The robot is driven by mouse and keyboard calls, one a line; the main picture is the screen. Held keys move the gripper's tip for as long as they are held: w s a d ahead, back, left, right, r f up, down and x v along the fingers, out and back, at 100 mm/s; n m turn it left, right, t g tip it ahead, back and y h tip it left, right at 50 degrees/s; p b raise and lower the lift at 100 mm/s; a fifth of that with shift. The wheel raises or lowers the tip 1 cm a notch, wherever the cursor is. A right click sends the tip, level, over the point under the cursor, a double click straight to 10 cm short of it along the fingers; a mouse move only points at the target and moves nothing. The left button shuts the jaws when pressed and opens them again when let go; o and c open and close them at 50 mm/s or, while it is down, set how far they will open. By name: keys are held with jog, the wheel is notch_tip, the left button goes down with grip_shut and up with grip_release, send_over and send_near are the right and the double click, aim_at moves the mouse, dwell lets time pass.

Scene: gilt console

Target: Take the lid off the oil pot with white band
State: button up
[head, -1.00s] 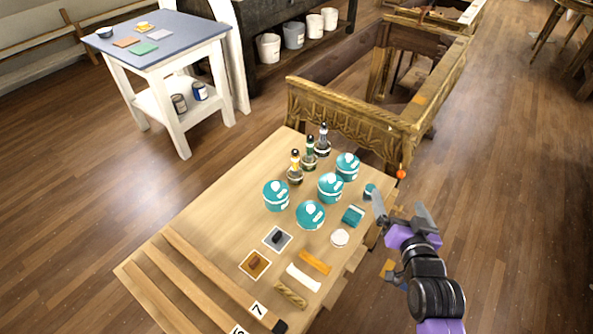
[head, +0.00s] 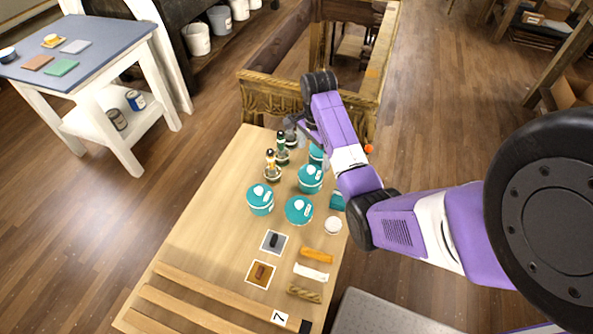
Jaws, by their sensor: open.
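Three small dark pots with knobbed lids stand in a row near the far end of the wooden table (head: 205,225). The nearest has a yellow band (head: 271,170) and the middle one a green band (head: 282,151). The farthest pot (head: 291,138), apparently the oil pot with white band, is partly hidden by my gripper, and its band is not clear. My gripper (head: 300,133) is open, over or beside this farthest pot. I cannot tell whether the fingers are around its lid or touching it.
Small tiles (head: 274,242) and coloured strips (head: 316,255) lie nearer. A carved gilt frame (head: 268,97) rises behind the table. The table's left side is clear.

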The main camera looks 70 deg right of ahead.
aim_at(311, 168)
jog(key=shift+a+f, duration=0.2)
notch_tip(311, 168, down, 8)
jog(key=shift+d+r+p, duration=0.1)
jog(key=shift+r+p, duration=0.15)
jog(key=shift+p, duration=0.1)
jog(key=shift+w, duration=0.1)
jog(key=shift+c, duration=0.2)
jog(key=c, duration=1.4)
jog(key=shift+o, duration=0.2)
jog(key=shift+r, duration=0.1)
